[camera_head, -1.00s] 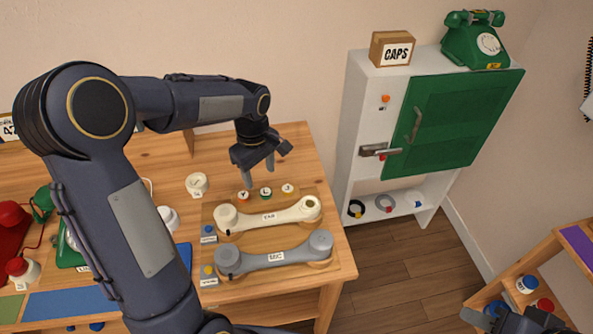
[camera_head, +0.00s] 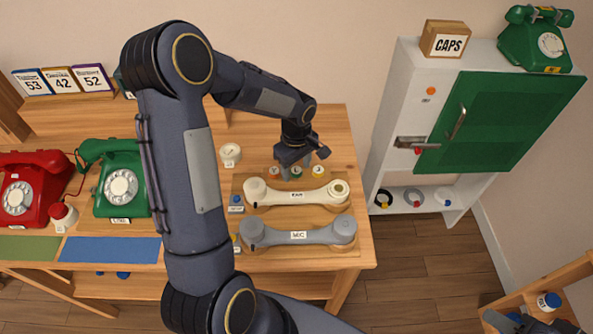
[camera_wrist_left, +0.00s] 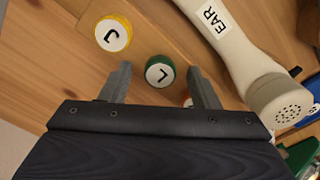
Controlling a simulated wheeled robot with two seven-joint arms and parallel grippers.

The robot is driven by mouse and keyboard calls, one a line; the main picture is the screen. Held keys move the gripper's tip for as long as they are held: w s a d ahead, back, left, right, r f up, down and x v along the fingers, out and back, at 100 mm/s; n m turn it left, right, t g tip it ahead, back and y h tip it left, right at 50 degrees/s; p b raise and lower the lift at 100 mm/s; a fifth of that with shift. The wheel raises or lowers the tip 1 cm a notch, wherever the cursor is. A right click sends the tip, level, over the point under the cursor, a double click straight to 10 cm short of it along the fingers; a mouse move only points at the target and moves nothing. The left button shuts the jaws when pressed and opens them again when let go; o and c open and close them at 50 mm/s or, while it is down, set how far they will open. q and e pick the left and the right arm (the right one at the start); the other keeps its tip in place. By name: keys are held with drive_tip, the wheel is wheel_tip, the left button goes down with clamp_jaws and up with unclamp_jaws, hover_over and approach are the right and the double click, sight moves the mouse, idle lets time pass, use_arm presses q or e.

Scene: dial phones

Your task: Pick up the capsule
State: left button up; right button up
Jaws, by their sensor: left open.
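Three small round capsules lie in a row on the wooden board behind the handsets: one orange (camera_head: 275,172), one green (camera_head: 296,173) marked L, one yellow (camera_head: 318,170) marked J. In the left wrist view the green capsule (camera_wrist_left: 159,72) is between the fingertips, with clear gaps at both sides. The yellow capsule (camera_wrist_left: 113,33) lies outside the fingers, and the orange one (camera_wrist_left: 187,102) is mostly hidden by a finger. My left gripper (camera_head: 296,168) is open and pointing down, low over the green capsule. My right gripper (camera_head: 535,322) shows only partly at the bottom right.
A white handset marked EAR (camera_head: 297,195) lies close in front of the capsules, with a grey MIC handset (camera_head: 298,234) nearer. A small white labelled pot (camera_head: 230,154) stands left. Red (camera_head: 32,188) and green (camera_head: 121,184) phones stand farther left. A white cabinet (camera_head: 400,100) stands right.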

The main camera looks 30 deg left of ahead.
use_arm(q)
drive_tip(key=c, duration=1)
drive_tip(key=shift+r, duration=0.2)
